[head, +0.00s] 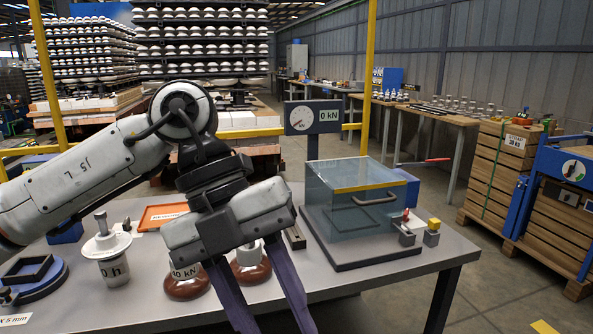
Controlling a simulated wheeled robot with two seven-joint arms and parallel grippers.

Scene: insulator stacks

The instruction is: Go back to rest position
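My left arm (85,180) comes in from the left and reaches over the grey table (375,285). My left gripper (272,318) points down, with its two dark purple fingers spread apart and the tips near the bottom edge of the picture. Nothing shows held between them. Two brown insulators with white tops stand behind it: one left of the fingers (187,287), with a partly hidden kN label, and one seen between the fingers (250,272). My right gripper is not in view.
A clear-walled box (355,205) with a handle stands at the table's right, below a dial gauge (314,118). A white lidded pot (110,255), an orange tray (163,216) and a blue fixture (32,280) are at the left. Yellow posts (369,75) rise behind.

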